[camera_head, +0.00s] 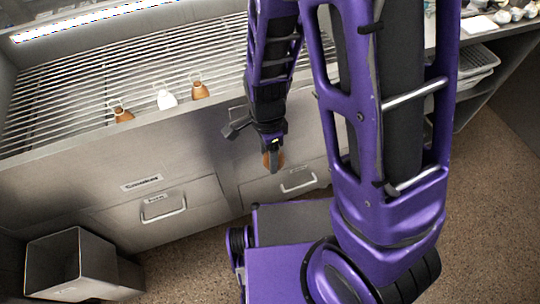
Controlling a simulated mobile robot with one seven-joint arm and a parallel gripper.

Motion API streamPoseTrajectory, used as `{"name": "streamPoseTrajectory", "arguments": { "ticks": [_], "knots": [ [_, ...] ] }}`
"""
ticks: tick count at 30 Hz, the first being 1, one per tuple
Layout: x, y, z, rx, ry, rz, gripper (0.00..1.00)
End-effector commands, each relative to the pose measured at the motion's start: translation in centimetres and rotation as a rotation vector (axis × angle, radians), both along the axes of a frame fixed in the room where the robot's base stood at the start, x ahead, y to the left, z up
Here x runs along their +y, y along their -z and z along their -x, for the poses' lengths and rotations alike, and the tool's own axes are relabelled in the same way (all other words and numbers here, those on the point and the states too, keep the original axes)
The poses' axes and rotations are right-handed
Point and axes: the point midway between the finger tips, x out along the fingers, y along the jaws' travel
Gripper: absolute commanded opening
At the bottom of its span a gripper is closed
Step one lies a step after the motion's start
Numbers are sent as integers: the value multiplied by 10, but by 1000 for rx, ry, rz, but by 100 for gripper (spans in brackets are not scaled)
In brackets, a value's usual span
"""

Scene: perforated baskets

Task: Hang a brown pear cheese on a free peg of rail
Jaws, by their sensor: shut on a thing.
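My gripper (272,147) hangs low in front of the grey counter, at the middle of the view. It is shut on a brown pear cheese (270,161), whose lower part shows below the fingers; the fingers and wrist hide the rest. Two more brown pear cheeses, a left one (123,115) and a right one (200,91), and a white one (166,99) stand apart near the front edge of the slatted counter top. Each has a thin loop at its top. I cannot make out a rail with pegs.
The slatted counter top (60,95) is mostly clear behind the cheeses. Labelled drawers with handles (163,208) face me below it. An open grey bin (70,265) stands at lower left. White baskets (478,66) sit on a shelf at right.

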Motion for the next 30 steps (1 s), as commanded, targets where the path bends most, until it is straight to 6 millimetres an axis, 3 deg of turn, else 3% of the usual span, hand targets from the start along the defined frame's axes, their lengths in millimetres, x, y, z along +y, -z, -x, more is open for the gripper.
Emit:
{"name": "streamPoseTrajectory", "arguments": {
  "ticks": [1, 30],
  "knots": [
    [5, -1, -26, -59, 3, -13, 1],
    [15, 5, -75, -59, 8, -9, 0]
  ]
}}
